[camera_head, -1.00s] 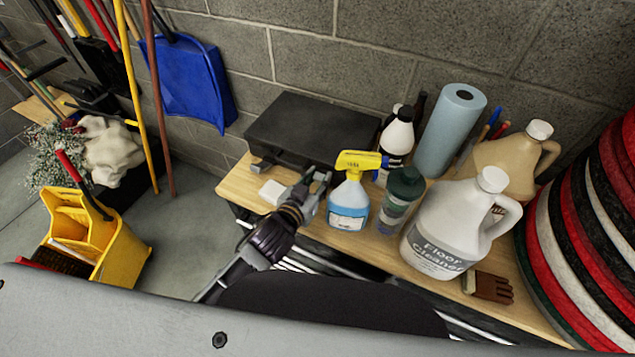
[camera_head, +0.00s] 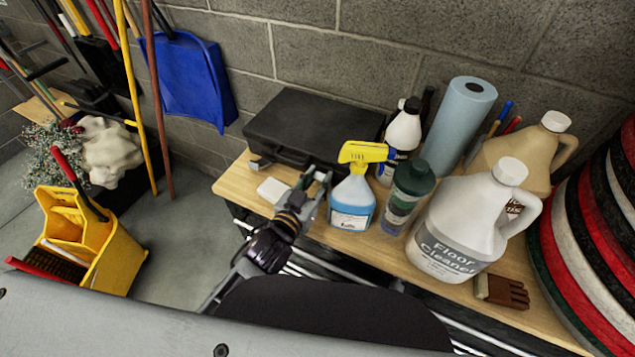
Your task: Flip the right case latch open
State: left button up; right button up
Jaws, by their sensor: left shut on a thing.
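A black case (camera_head: 312,122) lies closed on the wooden table against the block wall. One latch (camera_head: 258,163) shows at the left of its front edge. The right latch is hidden behind my left gripper and the spray bottle. My left gripper (camera_head: 318,180) is at the right part of the case's front edge, with its fingers at the case front. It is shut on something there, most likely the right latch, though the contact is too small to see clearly. My right gripper is not in view.
A blue spray bottle with a yellow head (camera_head: 353,190) stands close to the right of my left gripper. A green-capped bottle (camera_head: 408,195), a floor cleaner jug (camera_head: 462,225) and a paper roll (camera_head: 465,125) crowd the right. A white block (camera_head: 272,190) lies front left.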

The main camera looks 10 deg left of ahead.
pick_arm(q)
jog(key=shift+r, duration=0.15)
jog(key=o, duration=0.7)
jog(key=shift+o, duration=0.2)
jog(key=shift+s, duration=0.15)
jog(key=shift+v, duration=3.55)
